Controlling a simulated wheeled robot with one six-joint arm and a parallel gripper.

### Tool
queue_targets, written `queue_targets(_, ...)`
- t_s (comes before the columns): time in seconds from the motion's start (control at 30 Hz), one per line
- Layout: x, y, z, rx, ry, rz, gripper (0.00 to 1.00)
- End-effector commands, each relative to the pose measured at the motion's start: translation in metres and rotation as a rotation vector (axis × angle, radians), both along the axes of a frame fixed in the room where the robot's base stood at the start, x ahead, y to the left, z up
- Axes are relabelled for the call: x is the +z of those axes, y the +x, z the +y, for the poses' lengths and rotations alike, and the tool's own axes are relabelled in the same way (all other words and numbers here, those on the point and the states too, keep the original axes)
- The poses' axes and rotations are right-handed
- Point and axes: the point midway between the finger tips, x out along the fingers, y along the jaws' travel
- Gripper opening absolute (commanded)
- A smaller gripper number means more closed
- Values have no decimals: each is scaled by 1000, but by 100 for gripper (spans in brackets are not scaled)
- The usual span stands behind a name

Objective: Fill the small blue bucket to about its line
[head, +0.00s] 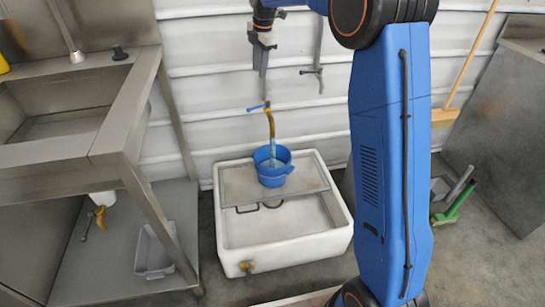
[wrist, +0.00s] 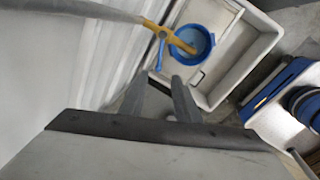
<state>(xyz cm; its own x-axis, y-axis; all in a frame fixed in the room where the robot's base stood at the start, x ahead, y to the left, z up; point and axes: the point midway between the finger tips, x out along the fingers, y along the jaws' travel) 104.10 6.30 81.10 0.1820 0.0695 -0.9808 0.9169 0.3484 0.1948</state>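The small blue bucket (head: 273,174) stands upright on a grey shelf (head: 232,193) laid across a white trough (head: 283,250). A yellow-brass tap (head: 270,121) with a blue lever (head: 258,107) hangs over it. A pale bluish column, which looks like running water, drops from the spout into the bucket. In the wrist view the tap (wrist: 171,36) reaches over the bucket (wrist: 202,34); its line and fill level cannot be made out. My gripper (head: 263,96) points down just above the lever, apart from it. In the wrist view its two fingers (wrist: 158,84) are spread and empty.
A metal sink bench (head: 85,148) stands on the left, with a grey tub (head: 152,253) on its lower shelf. A second tap (head: 312,71) is on the white wall to the right. A broom (head: 462,80) and green brush (head: 452,208) stand at the right.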

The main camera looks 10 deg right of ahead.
Motion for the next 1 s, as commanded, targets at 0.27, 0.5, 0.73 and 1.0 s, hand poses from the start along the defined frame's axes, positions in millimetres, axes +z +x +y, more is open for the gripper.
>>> queue_targets(0.27, -14, 5, -7, -104, 11, -29, 0)
queue_targets(0.5, -58, 24, -29, -500, 102, -153, 0)
queue_targets(0.73, -97, 35, -50, -879, 268, -272, 0)
queue_targets(1.0, -133, 33, -66, -1270, 554, -360, 0)
